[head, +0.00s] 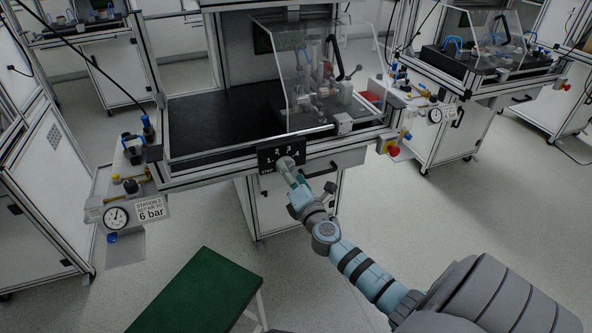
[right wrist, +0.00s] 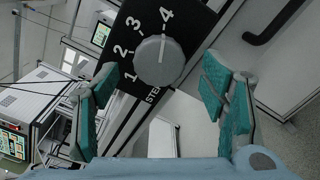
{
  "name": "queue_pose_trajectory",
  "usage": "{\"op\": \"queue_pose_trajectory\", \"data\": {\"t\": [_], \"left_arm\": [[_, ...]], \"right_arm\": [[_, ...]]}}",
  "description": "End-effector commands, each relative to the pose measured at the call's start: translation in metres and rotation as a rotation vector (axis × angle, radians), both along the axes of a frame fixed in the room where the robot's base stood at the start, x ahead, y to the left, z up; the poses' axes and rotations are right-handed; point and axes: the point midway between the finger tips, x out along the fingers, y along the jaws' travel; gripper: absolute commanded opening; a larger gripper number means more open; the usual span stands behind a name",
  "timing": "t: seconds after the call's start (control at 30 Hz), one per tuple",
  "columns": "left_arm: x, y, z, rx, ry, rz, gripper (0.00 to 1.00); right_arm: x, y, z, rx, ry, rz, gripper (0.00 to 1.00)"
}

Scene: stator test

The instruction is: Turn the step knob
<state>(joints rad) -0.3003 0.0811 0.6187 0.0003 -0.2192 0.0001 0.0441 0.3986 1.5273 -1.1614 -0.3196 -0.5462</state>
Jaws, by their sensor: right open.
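The step knob (right wrist: 158,62) is a round grey dial on a black panel (head: 267,158) marked 1 to 4, at the bench's front edge. In the right wrist view its white pointer line points toward the 4. In the head view the knob (head: 285,162) is partly covered by my right gripper (head: 292,176). That gripper is open, its teal-padded fingers (right wrist: 160,78) on either side of the knob's near side, with gaps showing; I see no contact. My left gripper is in neither view.
The bench carries a clear guard (head: 305,65) over a fixture. A red button (head: 392,150) sits on the bench's right front corner, and a pressure gauge (head: 116,217) hangs at the left. A green-topped table (head: 197,292) stands in front. The floor to the right is clear.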

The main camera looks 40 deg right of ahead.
Motion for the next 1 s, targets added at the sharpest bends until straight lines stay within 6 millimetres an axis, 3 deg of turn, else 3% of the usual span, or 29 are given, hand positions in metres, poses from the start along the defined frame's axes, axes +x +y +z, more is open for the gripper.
{"op": "queue_pose_trajectory", "data": {"t": [0.2, 0.37, 1.0], "left_arm": [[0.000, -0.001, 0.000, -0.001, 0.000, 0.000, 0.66], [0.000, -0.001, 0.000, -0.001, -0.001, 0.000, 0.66], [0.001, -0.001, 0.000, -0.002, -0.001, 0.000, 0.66]], "right_arm": [[-0.058, 0.021, -0.001, 0.001, 0.003, 0.003, 0.66], [-0.084, 0.030, -0.001, 0.001, 0.002, 0.001, 0.66], [-0.088, 0.032, 0.000, 0.038, -0.010, 0.006, 0.66]]}}
